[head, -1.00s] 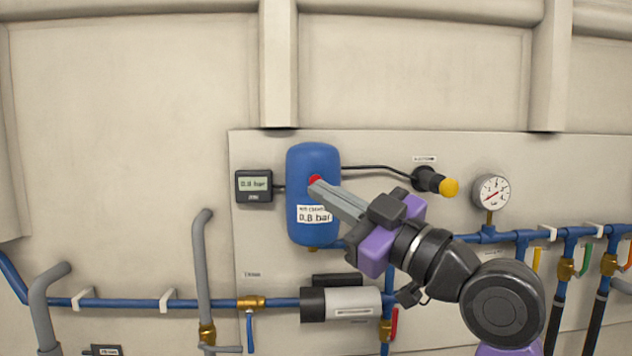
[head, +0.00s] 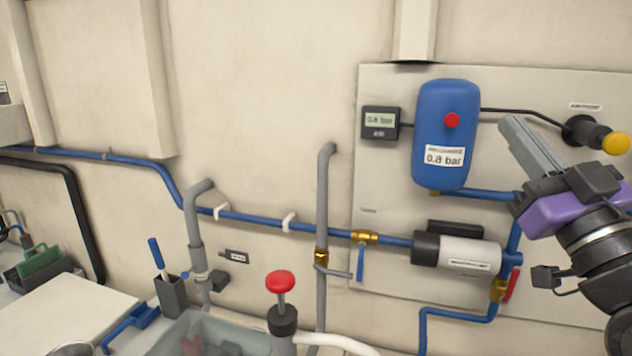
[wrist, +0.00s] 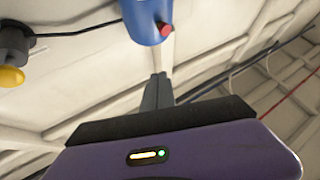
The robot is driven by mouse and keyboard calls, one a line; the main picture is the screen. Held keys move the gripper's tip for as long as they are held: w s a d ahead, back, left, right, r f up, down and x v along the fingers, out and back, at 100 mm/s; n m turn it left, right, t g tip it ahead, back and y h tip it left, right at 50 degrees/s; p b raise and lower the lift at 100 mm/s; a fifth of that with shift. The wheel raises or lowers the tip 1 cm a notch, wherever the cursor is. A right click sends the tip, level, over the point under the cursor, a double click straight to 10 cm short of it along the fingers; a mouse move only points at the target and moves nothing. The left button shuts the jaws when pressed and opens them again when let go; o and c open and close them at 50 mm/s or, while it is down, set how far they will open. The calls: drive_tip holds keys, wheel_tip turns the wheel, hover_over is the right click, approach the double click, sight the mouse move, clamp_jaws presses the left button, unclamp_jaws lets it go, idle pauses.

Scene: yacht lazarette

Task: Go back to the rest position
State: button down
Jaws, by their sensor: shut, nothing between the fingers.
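My gripper (head: 513,124) is at the right of the head view, its grey fingers together and empty. It points up and left, to the right of the blue tank (head: 436,115) and apart from its red button (head: 452,120). The tank carries a label reading 0.8 bar. In the wrist view my gripper's fingers (wrist: 161,78) point up toward the tank's lower end (wrist: 143,20), and the red button shows at the tank's right side.
A display box (head: 380,123) hangs left of the tank. A black fitting with a yellow knob (head: 616,143) is at the right. Below are a pump (head: 470,252), blue pipes and valves.

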drive_tip(key=s+f+m+g+h, duration=0.1)
drive_tip(key=s+f+m+h, duration=0.45)
drive_tip(key=f, duration=0.75)
drive_tip(key=s+f+m+g+h, duration=0.1)
drive_tip(key=s+f+m+h, duration=0.1)
drive_tip(key=s+f, duration=0.85)
drive_tip(key=s+a+f+n+g+y, duration=0.1)
drive_tip(key=s+a+f+g, duration=0.2)
drive_tip(key=s+f, duration=0.7)
drive_tip(key=s+a+f+n+g+y, duration=0.2)
drive_tip(key=s+a+f+g, duration=0.1)
drive_tip(key=s+f, duration=0.7)
drive_tip(key=s+g, duration=0.1)
drive_tip(key=s, duration=0.2)
drive_tip(key=shift+f, duration=0.3)
drive_tip(key=shift+d+n+b, duration=0.1)
drive_tip(key=shift+n+b, duration=0.15)
drive_tip(key=shift+b, duration=0.05)
